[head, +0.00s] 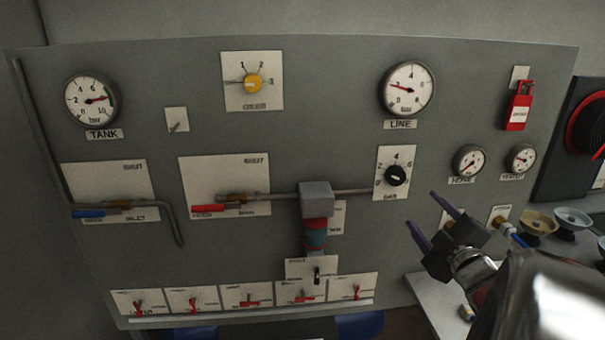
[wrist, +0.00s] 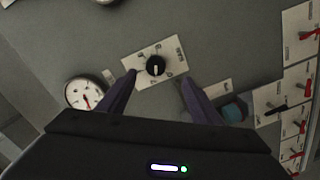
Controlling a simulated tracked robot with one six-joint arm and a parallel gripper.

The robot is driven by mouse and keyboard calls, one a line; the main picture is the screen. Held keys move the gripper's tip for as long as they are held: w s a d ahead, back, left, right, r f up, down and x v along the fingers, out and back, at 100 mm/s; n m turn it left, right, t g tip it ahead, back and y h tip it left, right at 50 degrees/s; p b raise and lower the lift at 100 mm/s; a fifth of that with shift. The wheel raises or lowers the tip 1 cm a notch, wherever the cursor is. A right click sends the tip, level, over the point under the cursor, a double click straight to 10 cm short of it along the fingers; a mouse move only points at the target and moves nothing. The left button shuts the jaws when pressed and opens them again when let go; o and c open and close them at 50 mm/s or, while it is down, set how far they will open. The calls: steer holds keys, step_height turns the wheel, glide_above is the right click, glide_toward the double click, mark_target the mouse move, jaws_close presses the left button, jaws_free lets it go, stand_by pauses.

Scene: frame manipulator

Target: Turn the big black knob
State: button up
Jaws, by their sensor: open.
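The big black knob (head: 396,175) sits on a white plate (head: 383,192) marked with numbers and "BAR", on the grey panel below the LINE gauge. In the wrist view the knob (wrist: 155,66) shows between and beyond the two fingertips, with a white pointer line on it. My gripper (head: 428,217) is open and empty, in front of the panel, low and to the right of the knob in the head view. In the wrist view its fingers (wrist: 157,85) are spread to either side of the knob's plate. I see no contact with the knob.
The LINE gauge (head: 407,90) is above the knob, and two small gauges (head: 469,162) are to its right. A pipe runs left to a grey block (head: 316,199). A red padlock tag (head: 519,107) hangs at the right. A yellow knob (head: 252,84) is at upper left.

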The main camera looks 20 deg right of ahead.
mark_target(397, 180)
steer(key=m, duration=0.4)
steer(key=shift+w+a+r+t, duration=0.1)
steer(key=shift+a+r+t, duration=0.2)
steer(key=shift+r, duration=0.1)
steer(key=shift+w, duration=0.1)
steer(key=x, duration=1.3)
steer(key=shift+w+f, duration=0.1)
steer(key=shift+w, duration=0.25)
steer(key=shift+c, duration=0.4)
steer(key=c, duration=1)
steer(key=shift+m, duration=0.6)
